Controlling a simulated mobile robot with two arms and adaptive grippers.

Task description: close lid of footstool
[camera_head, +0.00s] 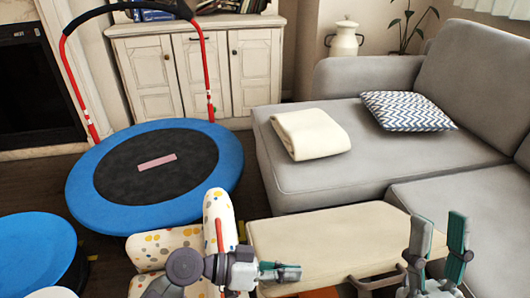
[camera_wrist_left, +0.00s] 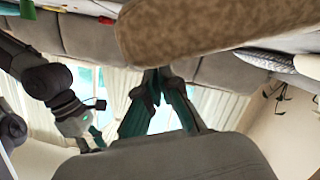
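The footstool lid (camera_head: 335,238) is a beige padded panel in front of the sofa. It is raised, with dark brackets (camera_head: 378,284) below its right part; most of the footstool body is hidden or out of frame. My left gripper (camera_head: 290,271) is at the lid's lower left edge and looks shut, with nothing visible in it. In the left wrist view its fingertips (camera_wrist_left: 160,76) come together just below a speckled brown panel that seems to be the lid (camera_wrist_left: 215,25). Whether they touch it I cannot tell. My right gripper (camera_head: 440,228) is open and empty at the lid's right end.
A grey sofa (camera_head: 350,160) with a folded cream blanket (camera_head: 310,134) and a zigzag cushion (camera_head: 405,111) stands behind the lid. A polka-dot seat (camera_head: 219,218) is close to my left arm. A blue trampoline (camera_head: 225,165) stands further left.

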